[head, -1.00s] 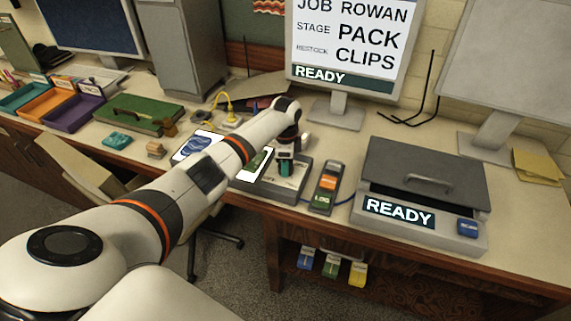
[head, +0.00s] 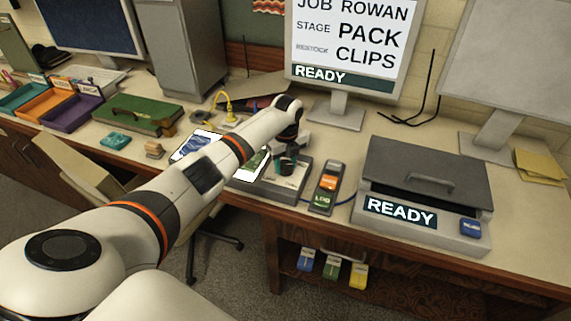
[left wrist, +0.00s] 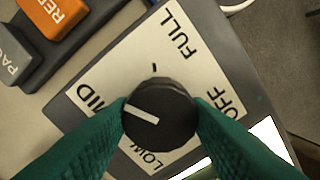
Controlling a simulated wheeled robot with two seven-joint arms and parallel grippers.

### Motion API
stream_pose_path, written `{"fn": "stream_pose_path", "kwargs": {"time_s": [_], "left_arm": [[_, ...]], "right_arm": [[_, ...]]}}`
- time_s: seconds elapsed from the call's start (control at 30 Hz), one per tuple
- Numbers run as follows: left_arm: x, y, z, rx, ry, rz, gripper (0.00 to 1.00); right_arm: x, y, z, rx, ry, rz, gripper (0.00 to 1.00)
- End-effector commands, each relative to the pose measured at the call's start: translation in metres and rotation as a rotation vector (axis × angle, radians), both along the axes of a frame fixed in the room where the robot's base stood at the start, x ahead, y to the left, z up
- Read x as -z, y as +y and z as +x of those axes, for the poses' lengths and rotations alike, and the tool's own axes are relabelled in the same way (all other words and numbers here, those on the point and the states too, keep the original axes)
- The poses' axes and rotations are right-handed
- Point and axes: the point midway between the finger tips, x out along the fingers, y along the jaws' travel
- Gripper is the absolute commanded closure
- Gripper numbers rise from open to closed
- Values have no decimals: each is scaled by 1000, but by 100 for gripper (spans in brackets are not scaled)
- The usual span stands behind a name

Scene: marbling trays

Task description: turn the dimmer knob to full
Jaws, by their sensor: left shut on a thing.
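The dimmer is a grey box (head: 293,192) with a pale label plate on the table in the head view. In the left wrist view its round black knob (left wrist: 160,122) has a white pointer line that points left, toward MID. FULL (left wrist: 181,33) is printed at the top of the plate (left wrist: 135,65), OFF at the right and LOW below the knob. My left gripper (head: 287,163) is over the box. In the left wrist view its green fingers (left wrist: 161,108) are shut on the knob, one on each side. My right gripper is out of view.
A button unit (head: 326,188) with an orange and a green button stands just right of the dimmer. A large grey device (head: 420,185) marked READY is farther right. White-bordered cards (head: 196,146) lie left of the dimmer, partly behind my left arm.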

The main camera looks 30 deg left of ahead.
Motion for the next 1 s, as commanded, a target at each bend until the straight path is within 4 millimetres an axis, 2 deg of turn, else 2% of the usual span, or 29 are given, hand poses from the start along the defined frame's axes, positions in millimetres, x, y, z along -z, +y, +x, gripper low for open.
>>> {"fn": "stream_pose_path", "kwargs": {"time_s": [0.6, 1.0], "left_arm": [[-3, 1, 2, 582, -9, 3, 80], [-3, 1, 3, 868, -9, 5, 80]], "right_arm": [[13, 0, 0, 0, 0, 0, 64], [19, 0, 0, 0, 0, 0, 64]]}}
